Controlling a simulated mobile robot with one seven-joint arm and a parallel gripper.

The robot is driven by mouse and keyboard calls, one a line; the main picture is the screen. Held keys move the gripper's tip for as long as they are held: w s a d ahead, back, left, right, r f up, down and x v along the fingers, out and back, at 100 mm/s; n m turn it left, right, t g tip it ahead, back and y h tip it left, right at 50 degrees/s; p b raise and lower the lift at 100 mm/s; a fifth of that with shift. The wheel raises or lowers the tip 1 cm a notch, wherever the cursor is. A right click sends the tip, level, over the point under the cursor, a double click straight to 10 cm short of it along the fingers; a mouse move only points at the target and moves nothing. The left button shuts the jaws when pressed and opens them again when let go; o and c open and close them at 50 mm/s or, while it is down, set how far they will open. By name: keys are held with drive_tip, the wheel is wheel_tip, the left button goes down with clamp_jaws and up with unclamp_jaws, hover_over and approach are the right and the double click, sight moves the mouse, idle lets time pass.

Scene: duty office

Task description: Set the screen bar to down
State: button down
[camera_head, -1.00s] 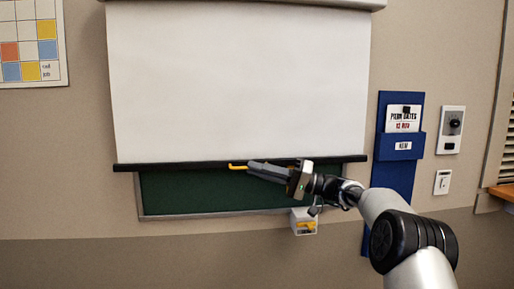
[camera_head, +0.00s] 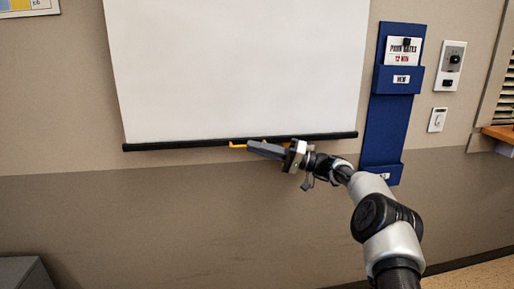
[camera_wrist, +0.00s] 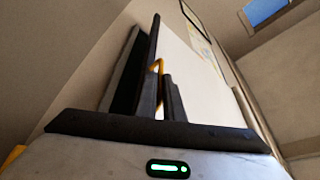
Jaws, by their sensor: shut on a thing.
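The white projection screen (camera_head: 240,70) hangs on the wall, with the dark screen bar (camera_head: 180,145) along its lower edge, roughly level. A yellow handle (camera_head: 236,146) sticks out near the middle of the bar. My gripper (camera_head: 250,147) is shut on this handle, its fingers reaching in from the right. In the wrist view, the yellow handle (camera_wrist: 156,66) shows between the dark fingers of my gripper (camera_wrist: 160,90). The white screen (camera_wrist: 188,75) rises to their right. The fingers hide part of the handle and the bar.
A blue wall holder (camera_head: 390,120) with cards hangs right of the screen. A control panel (camera_head: 450,65) and a small switch (camera_head: 437,120) are farther right, near a wooden ledge (camera_head: 500,133). The wall below the bar is clear. A grey box-like object (camera_head: 25,272) stands at lower left.

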drive_tip(key=shift+f, duration=0.35)
drive_tip(key=c, duration=1.9)
unclamp_jaws()
drive_tip(key=shift+r, duration=0.1)
drive_tip(key=p+v, duration=0.1)
drive_tip(key=v, duration=1.6)
drive_tip(key=shift+d, duration=0.25)
